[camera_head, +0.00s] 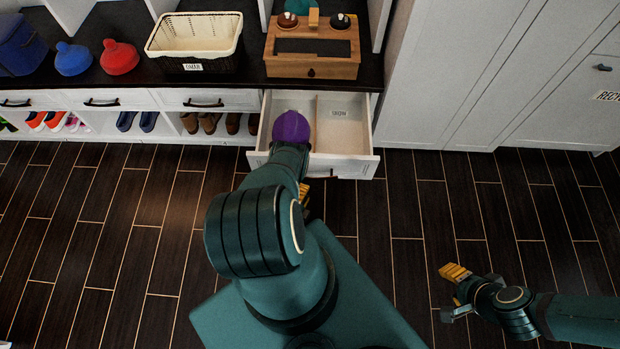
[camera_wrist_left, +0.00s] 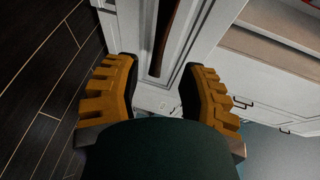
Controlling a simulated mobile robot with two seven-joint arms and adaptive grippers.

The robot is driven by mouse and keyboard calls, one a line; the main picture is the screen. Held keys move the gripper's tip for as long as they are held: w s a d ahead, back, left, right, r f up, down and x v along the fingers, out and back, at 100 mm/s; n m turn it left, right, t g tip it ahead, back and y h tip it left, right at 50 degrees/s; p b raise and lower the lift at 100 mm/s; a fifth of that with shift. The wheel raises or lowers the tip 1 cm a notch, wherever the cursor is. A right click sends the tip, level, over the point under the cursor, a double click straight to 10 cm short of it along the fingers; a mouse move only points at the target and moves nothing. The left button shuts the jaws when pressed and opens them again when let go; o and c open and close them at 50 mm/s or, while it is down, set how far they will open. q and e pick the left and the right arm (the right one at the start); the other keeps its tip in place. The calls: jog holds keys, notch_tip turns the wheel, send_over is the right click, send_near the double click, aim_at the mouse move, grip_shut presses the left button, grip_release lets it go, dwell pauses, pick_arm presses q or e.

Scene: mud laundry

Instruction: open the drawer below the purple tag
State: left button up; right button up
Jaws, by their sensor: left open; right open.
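A white drawer (camera_head: 345,166) under the black counter stands pulled out, with a divider and a small lettered label (camera_head: 339,113) inside. A purple rounded thing (camera_head: 291,127) shows over its left part, partly hidden by my left arm; I cannot tell whether it is the tag. My left gripper (camera_head: 304,191) is at the drawer's front, mostly hidden by my arm. In the left wrist view the left gripper (camera_wrist_left: 160,92) is open, its orange fingers either side of a white panel with a long dark handle (camera_wrist_left: 167,38). Contact is unclear. My right gripper (camera_head: 452,293) is open and empty over the floor.
A wooden box (camera_head: 312,66) and a cream basket (camera_head: 195,62) stand on the counter. Red (camera_head: 119,58) and blue (camera_head: 72,59) knobbed things sit at the left. Shut drawers (camera_head: 204,99) are above shoe cubbies. White cabinets stand at the right.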

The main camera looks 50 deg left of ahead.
pick_arm(q)
jog(key=shift+v, duration=2)
jog(key=w+r+n+g+h, duration=0.2)
jog(key=w+r+n+g, duration=0.15)
jog(key=w, duration=0.65)
jog(key=w+d+r+n+g+h, duration=0.2)
jog(key=w+d+r+n+h, duration=0.1)
jog(key=w+d+r+n, duration=0.3)
jog(key=w+d+r+n+g+h, duration=0.1)
jog(key=d+r+n+g+h, duration=0.15)
jog(key=d+r, duration=0.85)
jog(key=s+d+r+n+g+h, duration=0.1)
jog(key=s+d+r+g+h, duration=0.2)
jog(key=s+d+r, duration=0.5)
jog(key=d+r+g, duration=0.1)
jog(key=d, duration=0.2)
jog(key=shift+d+r+g, duration=0.15)
jog(key=shift+r+g, duration=0.15)
jog(key=shift+r, duration=0.05)
jog(key=shift+n+h, duration=0.25)
jog(key=shift+n, duration=0.05)
